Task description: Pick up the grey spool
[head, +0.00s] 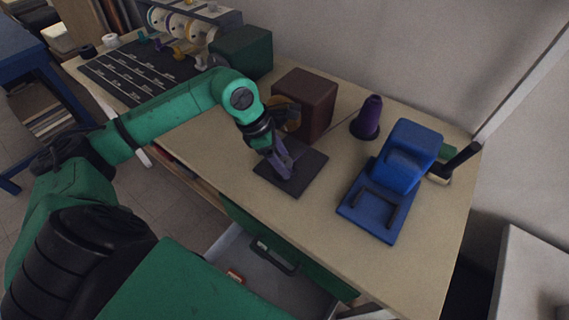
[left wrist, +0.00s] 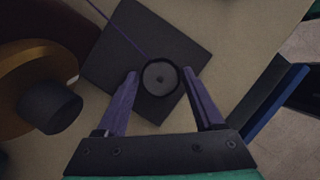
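The grey spool shows in the left wrist view as a grey disc (left wrist: 159,77) inside a dark round rim, seen end-on. It is over a dark square mat (left wrist: 112,62). My left gripper (left wrist: 160,73) is open, with one purple finger on each side of the spool and a narrow gap showing at each side. In the head view my left gripper (head: 284,168) points down over the dark mat (head: 309,172); I cannot make out the spool there. My right gripper is not in view.
A brown box (head: 308,100) and a purple cone (head: 367,117) stand behind the mat. A blue machine (head: 410,155) stands to the right. An orange-brown round thing (left wrist: 40,62) is close to my left gripper. An open drawer (head: 240,258) is below the table edge.

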